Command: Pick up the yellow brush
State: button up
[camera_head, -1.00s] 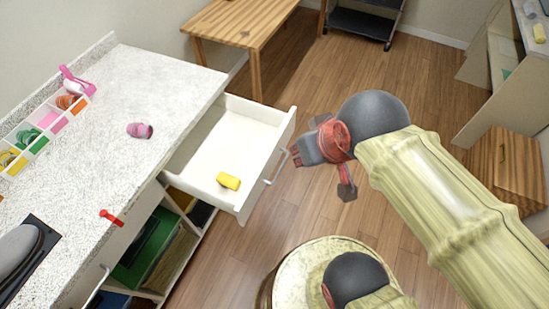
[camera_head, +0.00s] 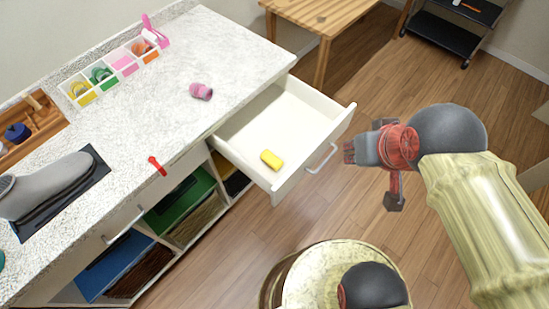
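A small yellow block-like object (camera_head: 271,159), which I take as the yellow brush, lies on the floor of the open white drawer (camera_head: 243,143), near its front corner. Bristles cannot be made out at this size. My gripper (camera_head: 352,152) is red and grey and hangs to the right of the drawer, beyond its front panel and handle (camera_head: 322,159). It is apart from the yellow object. Nothing shows between its fingers, but their opening cannot be made out from this angle.
The speckled counter (camera_head: 140,130) holds a pink item (camera_head: 201,91), a divided tray (camera_head: 104,86), a grey boot-like object (camera_head: 45,188) and a red handle-like item (camera_head: 157,166). A wooden table (camera_head: 335,18) and black cart (camera_head: 447,34) stand behind. Wooden floor (camera_head: 260,240) is clear before the drawer.

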aim_at(266, 156)
jog(key=u, duration=1.45)
jog(key=z, duration=0.8)
jog(key=i+j+z, duration=0.35)
jog(key=k+j, duration=0.05)
jog(key=k, duration=0.05)
